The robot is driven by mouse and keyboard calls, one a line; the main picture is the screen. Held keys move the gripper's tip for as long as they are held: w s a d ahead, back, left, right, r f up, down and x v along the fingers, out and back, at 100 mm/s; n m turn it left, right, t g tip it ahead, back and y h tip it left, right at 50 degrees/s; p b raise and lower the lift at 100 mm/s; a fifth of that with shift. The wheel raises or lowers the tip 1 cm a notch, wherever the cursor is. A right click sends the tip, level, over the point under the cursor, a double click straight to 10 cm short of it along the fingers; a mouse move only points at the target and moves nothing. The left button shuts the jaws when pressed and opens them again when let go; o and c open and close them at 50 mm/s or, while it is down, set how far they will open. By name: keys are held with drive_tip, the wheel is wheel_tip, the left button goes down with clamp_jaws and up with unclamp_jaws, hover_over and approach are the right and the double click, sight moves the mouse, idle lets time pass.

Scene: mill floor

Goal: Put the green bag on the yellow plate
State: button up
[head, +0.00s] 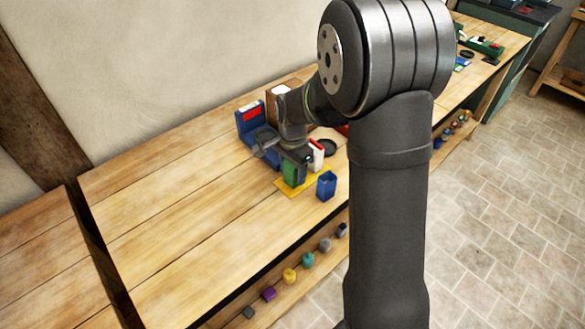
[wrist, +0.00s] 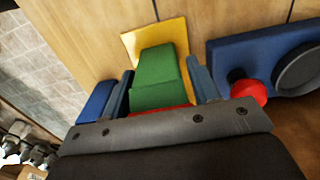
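The green bag (wrist: 158,75) is between the two fingers of my gripper (wrist: 160,82), which look closed against its sides. In the head view the green bag (head: 290,173) stands upright below my gripper (head: 291,158). The yellow plate (wrist: 174,30) lies flat on the bench behind and under the bag. Its yellow edge also shows in the head view (head: 289,192). The bag is over the plate, but I cannot tell whether its base touches it. The bag's top is partly hidden by my gripper in the head view.
A blue open container (head: 326,186) stands close at the plate's right. A red-and-white item (head: 317,152) is just behind. A blue board with a red knob (wrist: 249,91) and a dark round dish (wrist: 300,70) is near my gripper. The bench's left is clear.

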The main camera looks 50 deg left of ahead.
drive_tip(key=shift+o, duration=0.3)
drive_tip(key=shift+r, duration=0.1)
wheel_tip(320, 180, up, 12)
idle(0.4)
drive_tip(key=shift+f, duration=4.25)
